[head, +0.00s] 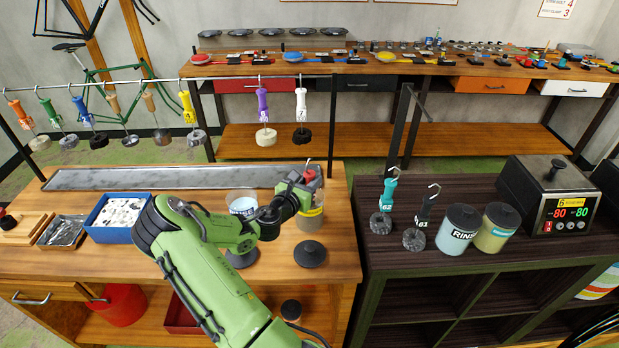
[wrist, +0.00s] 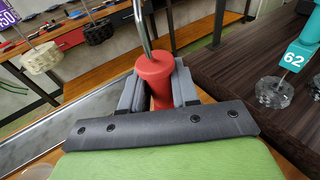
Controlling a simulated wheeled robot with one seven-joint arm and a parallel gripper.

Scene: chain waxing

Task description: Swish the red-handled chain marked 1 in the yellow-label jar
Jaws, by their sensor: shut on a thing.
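My gripper (head: 303,184) is shut on the red handle (head: 312,173), directly above the open yellow-label jar (head: 312,222) on the wooden bench. The wrist view shows the red handle (wrist: 154,72) upright between the grey fingers (wrist: 160,90), with its metal hook rising above. The number on the handle is not visible. The chain under the handle is hidden by my gripper and the jar, so I cannot tell how deep it sits. The jar's yellow label faces the front, partly covered by my gripper.
A dark lid (head: 310,254) lies in front. A metal tray (head: 150,178) runs along the back. Teal (head: 386,198) and black (head: 425,208) handled chains and lidded jars stand on the dark shelf at right. Several chains hang from the rail.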

